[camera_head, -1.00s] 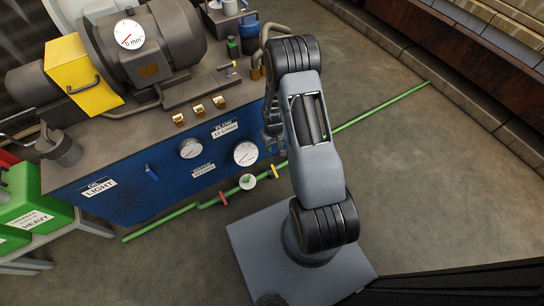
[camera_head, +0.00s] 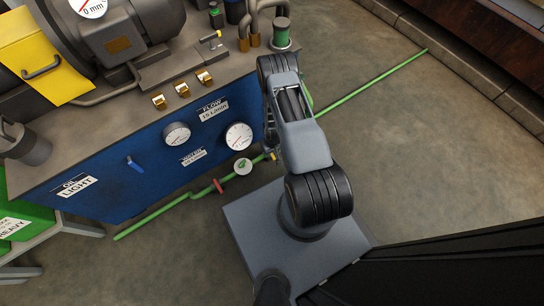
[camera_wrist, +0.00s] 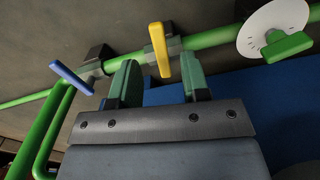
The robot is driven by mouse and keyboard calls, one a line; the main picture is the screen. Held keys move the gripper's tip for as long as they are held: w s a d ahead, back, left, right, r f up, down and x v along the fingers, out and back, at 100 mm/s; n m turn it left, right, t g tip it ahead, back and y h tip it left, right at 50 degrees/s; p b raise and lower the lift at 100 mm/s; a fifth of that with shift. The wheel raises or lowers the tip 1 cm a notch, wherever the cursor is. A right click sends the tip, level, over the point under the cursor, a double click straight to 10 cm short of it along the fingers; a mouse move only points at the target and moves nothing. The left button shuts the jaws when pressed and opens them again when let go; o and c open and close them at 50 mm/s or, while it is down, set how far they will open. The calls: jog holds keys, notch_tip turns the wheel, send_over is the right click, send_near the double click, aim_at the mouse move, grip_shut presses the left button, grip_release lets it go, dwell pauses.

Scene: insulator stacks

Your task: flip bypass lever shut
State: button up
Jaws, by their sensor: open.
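My gripper (camera_wrist: 160,82) is open in the wrist view, with its two green-padded fingers apart. A yellow lever (camera_wrist: 159,48) on the green pipe appears between and just past the fingertips, set crosswise to the pipe. I cannot tell whether they touch. A blue lever (camera_wrist: 74,78) sits further left, also crosswise. In the head view the yellow lever (camera_head: 273,155) shows beside my arm, and a red lever (camera_head: 219,186) sits further left on the pipe. No label marks which lever is the bypass. My gripper is hidden behind my arm in the head view.
A white dial (camera_wrist: 272,30) with a green knob (camera_wrist: 287,46) is right of the yellow lever. The blue tank (camera_head: 110,190) with its gauges stands close behind the pipe (camera_head: 160,212). Another blue lever (camera_head: 135,163) is on the tank front.

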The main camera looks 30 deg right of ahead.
aim_at(273, 156)
jog(key=shift+f+b, duration=0.65)
jog(key=shift+f, duration=1.25)
jog(key=shift+c, duration=0.2)
grip_shut()
